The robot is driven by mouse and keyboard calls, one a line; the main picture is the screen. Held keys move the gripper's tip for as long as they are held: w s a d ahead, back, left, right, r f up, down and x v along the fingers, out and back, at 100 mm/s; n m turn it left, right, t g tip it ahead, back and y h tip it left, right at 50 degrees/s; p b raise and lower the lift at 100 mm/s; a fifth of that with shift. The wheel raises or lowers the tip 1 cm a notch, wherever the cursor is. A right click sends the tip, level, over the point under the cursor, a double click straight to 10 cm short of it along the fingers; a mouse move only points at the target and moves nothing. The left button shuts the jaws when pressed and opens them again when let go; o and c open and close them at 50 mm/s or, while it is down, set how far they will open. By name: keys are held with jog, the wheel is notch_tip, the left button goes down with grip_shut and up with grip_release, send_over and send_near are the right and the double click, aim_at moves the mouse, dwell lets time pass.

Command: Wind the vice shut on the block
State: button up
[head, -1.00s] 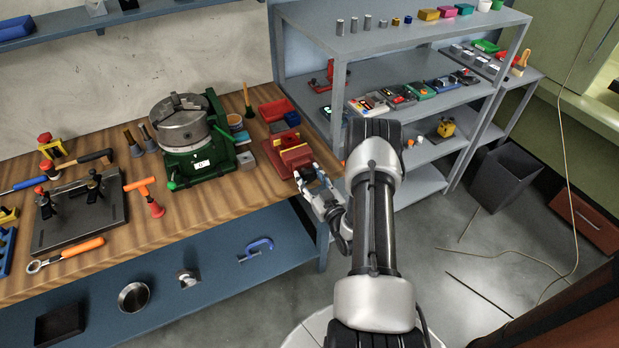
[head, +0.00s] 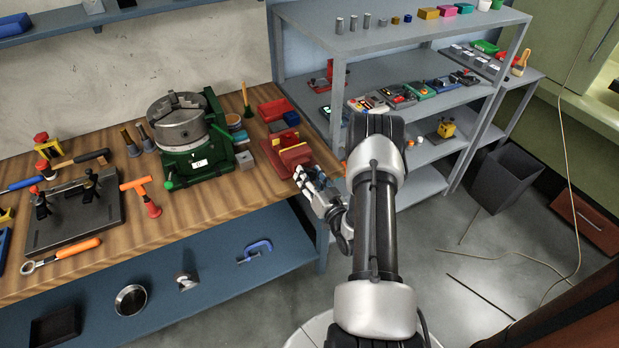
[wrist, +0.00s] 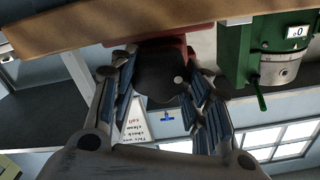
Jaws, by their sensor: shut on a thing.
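The red vice (head: 293,158) stands at the right front corner of the wooden bench. A thin yellow piece (head: 283,147), perhaps the block, shows between its jaws; the contact there is too small to judge. My gripper (head: 304,177) is at the front of the vice, facing the bench edge. In the wrist view my gripper (wrist: 163,78) has its blue-padded fingers shut on either side of a dark rounded part, the vice's handle (wrist: 160,80). The red vice body (wrist: 160,44) shows just behind it. The block is hidden in the wrist view.
A green machine with a grey chuck (head: 180,128) stands left of the vice. Red and blue bins (head: 276,110) sit behind it. Grey shelving (head: 400,100) rises close on the right. The floor at the right front is mostly clear.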

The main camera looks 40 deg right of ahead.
dwell(0.4)
jog(key=o, duration=1.1)
jog(key=shift+c, duration=0.2)
jog(key=v, duration=1.2)
